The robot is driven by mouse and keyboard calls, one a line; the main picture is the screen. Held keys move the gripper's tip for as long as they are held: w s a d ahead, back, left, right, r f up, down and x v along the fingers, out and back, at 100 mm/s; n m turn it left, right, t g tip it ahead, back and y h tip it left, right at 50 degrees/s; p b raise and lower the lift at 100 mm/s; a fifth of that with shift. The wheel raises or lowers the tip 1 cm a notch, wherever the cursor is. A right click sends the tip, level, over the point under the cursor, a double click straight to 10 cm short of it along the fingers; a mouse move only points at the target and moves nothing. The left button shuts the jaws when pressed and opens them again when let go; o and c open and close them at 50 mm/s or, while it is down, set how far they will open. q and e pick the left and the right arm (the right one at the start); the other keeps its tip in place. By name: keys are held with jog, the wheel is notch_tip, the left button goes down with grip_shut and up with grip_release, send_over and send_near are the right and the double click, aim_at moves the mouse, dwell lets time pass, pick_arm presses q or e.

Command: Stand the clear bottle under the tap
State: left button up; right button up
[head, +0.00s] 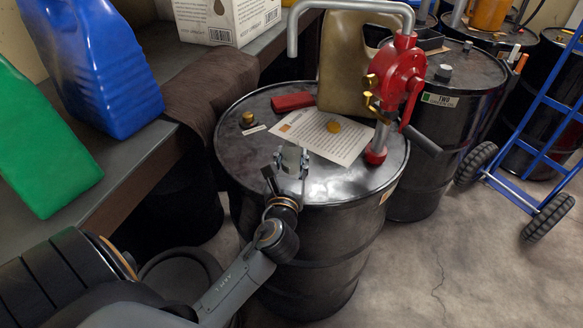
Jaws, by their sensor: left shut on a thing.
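The clear bottle (291,158) is a small, pale, see-through shape at the front left of the near black drum's lid (340,187). My left gripper (288,172) is shut on it, with the fingers around its sides. The fingers hide part of it, and I cannot tell whether its base touches the lid. The tap is the grey bent spout (292,35) of a red hand pump (400,72). Its open end points down, above and behind the bottle in the picture. My right gripper is out of view.
Blue (95,65) and green (40,145) jugs stand left. A blue hand truck (545,110) stands right; floor (450,245) in front is clear.

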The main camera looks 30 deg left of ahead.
aim_at(290, 175)
pick_arm(q)
jog(key=f, duration=0.3)
jog(key=shift+w+a+f, duration=0.1)
jog(key=shift+w, duration=0.1)
jog(key=shift+f, duration=0.25)
jog(key=o, duration=0.9)
jog(key=shift+o, duration=0.2)
